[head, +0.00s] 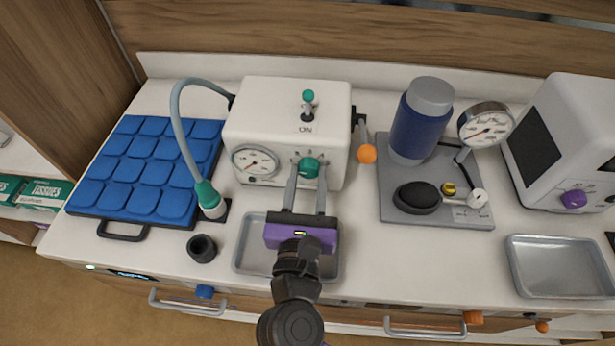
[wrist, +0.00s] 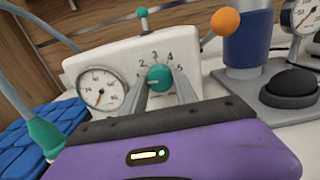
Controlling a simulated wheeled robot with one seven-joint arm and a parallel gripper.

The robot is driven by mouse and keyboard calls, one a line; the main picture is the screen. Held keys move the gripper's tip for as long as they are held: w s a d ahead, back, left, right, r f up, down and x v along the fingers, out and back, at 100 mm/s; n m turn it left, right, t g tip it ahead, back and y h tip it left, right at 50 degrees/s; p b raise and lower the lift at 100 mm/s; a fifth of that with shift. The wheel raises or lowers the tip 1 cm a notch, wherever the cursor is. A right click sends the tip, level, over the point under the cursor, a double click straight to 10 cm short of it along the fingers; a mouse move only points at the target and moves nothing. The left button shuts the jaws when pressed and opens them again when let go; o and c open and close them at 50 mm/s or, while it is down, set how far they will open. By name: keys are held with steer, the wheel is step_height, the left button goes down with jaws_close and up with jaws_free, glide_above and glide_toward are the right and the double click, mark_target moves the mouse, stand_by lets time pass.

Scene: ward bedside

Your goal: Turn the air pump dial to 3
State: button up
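The air pump is a white box (head: 245,115) with a toggle marked ON on top and a round gauge (head: 255,161) on its front. Its green dial (head: 308,167) sits right of the gauge. In the wrist view, numbers including 2, 3, 4 and 5 arc over the dial (wrist: 159,77). A pale mark on the dial seems to point left, toward the low end of the scale; this is small. My purple gripper (head: 307,172) faces the dial, its two fingers (wrist: 162,80) on either side of it. They look open, with narrow gaps beside the dial.
A hose with a green end (head: 207,200) curves down left of the pump, beside a blue cushion (head: 140,170). An orange knob (head: 366,154) sticks out right of the pump. A metal tray (head: 246,245) lies under my gripper. A grey board (head: 455,212) holds a blue cylinder and gauge.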

steer(key=shift+m, duration=0.4)
jaws_close()
steer(key=m, duration=0.2)
steer(key=shift+f+m+b, duration=0.1)
steer(key=shift+m+b, duration=0.2)
steer(key=shift+m, duration=0.1)
steer(key=m+b, duration=0.1)
steer(key=m, duration=0.3)
steer(key=shift+m, duration=0.3)
steer(key=m+b, duration=0.2)
steer(key=m, duration=0.2)
steer(key=shift+m+b, duration=0.9)
steer(key=shift+m, duration=0.9)
steer(key=o, duration=1.2)
jaws_free()
